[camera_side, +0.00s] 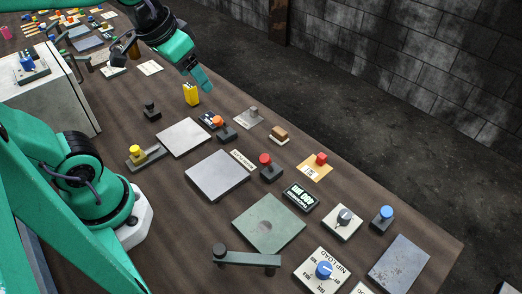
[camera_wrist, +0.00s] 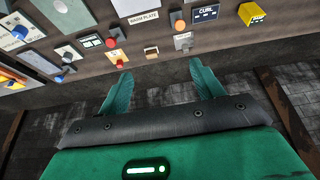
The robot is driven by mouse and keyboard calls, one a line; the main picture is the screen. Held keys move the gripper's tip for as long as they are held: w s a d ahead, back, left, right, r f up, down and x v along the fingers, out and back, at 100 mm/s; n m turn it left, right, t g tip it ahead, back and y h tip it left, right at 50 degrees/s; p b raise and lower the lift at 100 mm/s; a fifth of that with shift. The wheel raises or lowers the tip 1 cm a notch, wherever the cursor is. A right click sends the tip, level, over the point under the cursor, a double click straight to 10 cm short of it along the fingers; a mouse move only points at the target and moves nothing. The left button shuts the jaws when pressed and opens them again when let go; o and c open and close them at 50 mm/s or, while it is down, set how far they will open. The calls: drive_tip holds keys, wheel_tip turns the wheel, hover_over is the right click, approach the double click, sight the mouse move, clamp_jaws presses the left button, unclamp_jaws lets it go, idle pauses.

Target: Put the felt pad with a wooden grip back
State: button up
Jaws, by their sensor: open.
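The felt pad with a wooden grip (camera_side: 279,135) is a small tan wooden block on a pale base. It sits on the brown bench, between a grey knob on a grey plate and the red block on an orange card. It also shows in the wrist view (camera_wrist: 151,52), just beyond and between my fingertips. My gripper (camera_side: 206,88) is in the air near the bench's far edge, up and left of the pad in the side view. In the wrist view its two green fingers (camera_wrist: 163,68) stand apart with nothing between them.
A yellow block (camera_side: 191,95) stands close to my gripper. The bench strip along the far edge is mostly clear.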

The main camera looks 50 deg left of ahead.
drive_tip(key=shift+t, duration=0.5)
drive_tip(key=shift+s+a+f, duration=0.15)
drive_tip(key=shift+s+f, duration=0.05)
drive_tip(key=shift+s, duration=0.8)
drive_tip(key=shift+s+a+f, duration=0.1)
drive_tip(key=shift+s+f, duration=0.1)
drive_tip(key=shift+s, duration=0.8)
